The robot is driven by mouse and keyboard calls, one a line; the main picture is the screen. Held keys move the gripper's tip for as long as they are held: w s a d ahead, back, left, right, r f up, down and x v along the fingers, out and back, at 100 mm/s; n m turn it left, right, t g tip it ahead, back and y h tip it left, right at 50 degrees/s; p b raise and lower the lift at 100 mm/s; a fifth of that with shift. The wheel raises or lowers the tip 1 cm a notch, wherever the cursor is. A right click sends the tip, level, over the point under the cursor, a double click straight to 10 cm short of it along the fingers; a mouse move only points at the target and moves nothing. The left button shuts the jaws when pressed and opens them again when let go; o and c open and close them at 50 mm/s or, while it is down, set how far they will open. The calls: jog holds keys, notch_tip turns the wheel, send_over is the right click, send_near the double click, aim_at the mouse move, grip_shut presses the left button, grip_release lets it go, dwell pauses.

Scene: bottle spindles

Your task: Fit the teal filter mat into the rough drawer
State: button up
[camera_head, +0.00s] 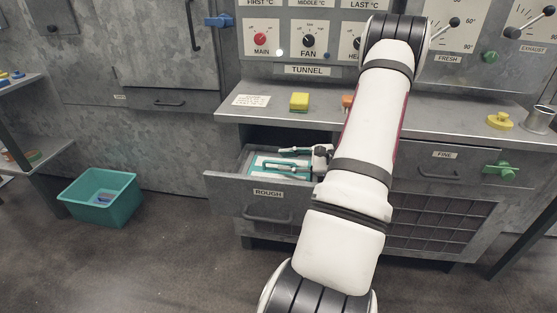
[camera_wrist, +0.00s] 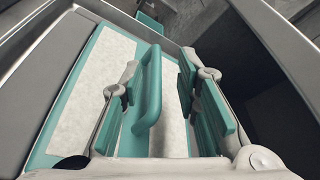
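The rough drawer (camera_head: 228,192), a grey metal drawer labelled ROUGH, is pulled out below the counter. The teal filter mat (camera_head: 258,162), a teal frame with pale panels, lies inside it and looks about flat. In the wrist view the mat (camera_wrist: 95,80) fills much of the drawer, with its raised teal handle (camera_wrist: 150,100) across the middle. My gripper (camera_head: 283,158) is low in the drawer over the mat. In the wrist view my gripper (camera_wrist: 158,72) is open, with a finger on each side of the handle and gaps visible. The mat's near end is hidden behind my gripper.
A closed drawer labelled FINE (camera_head: 440,168) with a green knob is at right. The counter (camera_head: 400,128) above holds a yellow block (camera_head: 299,101), a yellow knob (camera_head: 499,121) and a metal cup (camera_head: 538,119). A teal bin (camera_head: 101,198) stands on the floor at left.

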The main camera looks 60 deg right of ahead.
jog(key=p+v, duration=0.1)
jog(key=v, duration=0.6)
jog(key=shift+s+r, duration=0.2)
jog(key=shift+s, duration=0.2)
jog(key=w+a+r+n+g+y, duration=0.3)
jog(key=w+a+r+n, duration=0.15)
jog(key=a, duration=0.25)
jog(key=w+a+r+n+g+y, duration=0.2)
jog(key=w+a+r+n, duration=0.1)
jog(key=w+a+r, duration=0.4)
jog(key=s+a+r+n+g+y, duration=0.1)
jog(key=a+r+n+g, duration=0.15)
jog(key=a, duration=0.45)
jog(key=s+a+r+n+g, duration=0.1)
jog(key=a+r+n+g, duration=0.15)
jog(key=a, duration=0.45)
jog(key=s+a+r+n+g+h, duration=0.2)
jog(key=s+a+n+g+h, duration=0.1)
jog(key=s+a+n, duration=0.4)
jog(key=s+a+r+n+g+h, duration=0.25)
jog(key=s+a, duration=0.25)
jog(key=a, duration=0.4)
jog(key=s+f+n+t+h, duration=0.1)
jog(key=s+n+h, duration=0.3)
jog(key=s, duration=0.3)
jog(key=shift+d+f, duration=0.25)
jog(key=shift+f, duration=0.05)
